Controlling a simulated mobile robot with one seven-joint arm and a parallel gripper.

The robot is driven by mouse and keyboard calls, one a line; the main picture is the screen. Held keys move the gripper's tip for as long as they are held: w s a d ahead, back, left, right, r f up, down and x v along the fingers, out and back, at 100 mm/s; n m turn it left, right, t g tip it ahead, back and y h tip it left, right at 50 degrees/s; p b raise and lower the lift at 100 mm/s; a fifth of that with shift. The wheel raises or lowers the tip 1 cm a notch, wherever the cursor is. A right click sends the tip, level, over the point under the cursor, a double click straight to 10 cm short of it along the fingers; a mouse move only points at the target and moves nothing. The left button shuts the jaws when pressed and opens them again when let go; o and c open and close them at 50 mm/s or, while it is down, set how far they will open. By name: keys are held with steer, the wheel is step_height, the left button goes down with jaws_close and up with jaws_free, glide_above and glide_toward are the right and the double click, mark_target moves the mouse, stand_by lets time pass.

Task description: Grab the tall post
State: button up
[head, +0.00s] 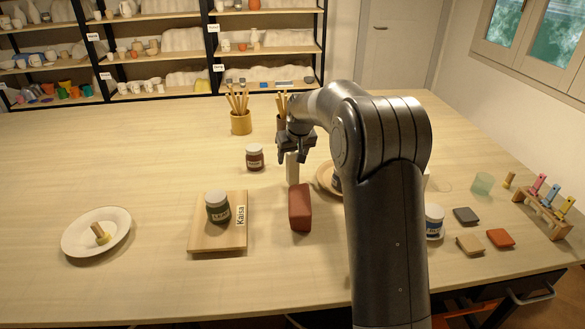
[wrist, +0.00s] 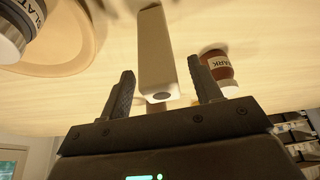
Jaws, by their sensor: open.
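The tall post (head: 292,170) is a pale, upright, square-sided post on the table, behind a red-brown block. My gripper (head: 296,157) is at its upper part in the head view. In the wrist view the post (wrist: 157,50) shows its end face with a dark round spot, between the two fingers of my gripper (wrist: 162,78). The fingers are open, with a gap on each side of the post. Its upper part is partly hidden by my gripper in the head view.
The red-brown block (head: 299,209) stands close in front of the post. A dark-red jar (head: 255,158) is to its left. A round wooden board (head: 325,177) with a jar lies right, partly behind my arm. A board marked Kaisa (head: 233,238) bears a jar (head: 218,209).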

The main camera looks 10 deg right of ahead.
steer(key=shift+x, duration=1)
steer(key=shift+c, duration=0.6)
steer(key=shift+r, duration=0.1)
steer(key=c, duration=1.1)
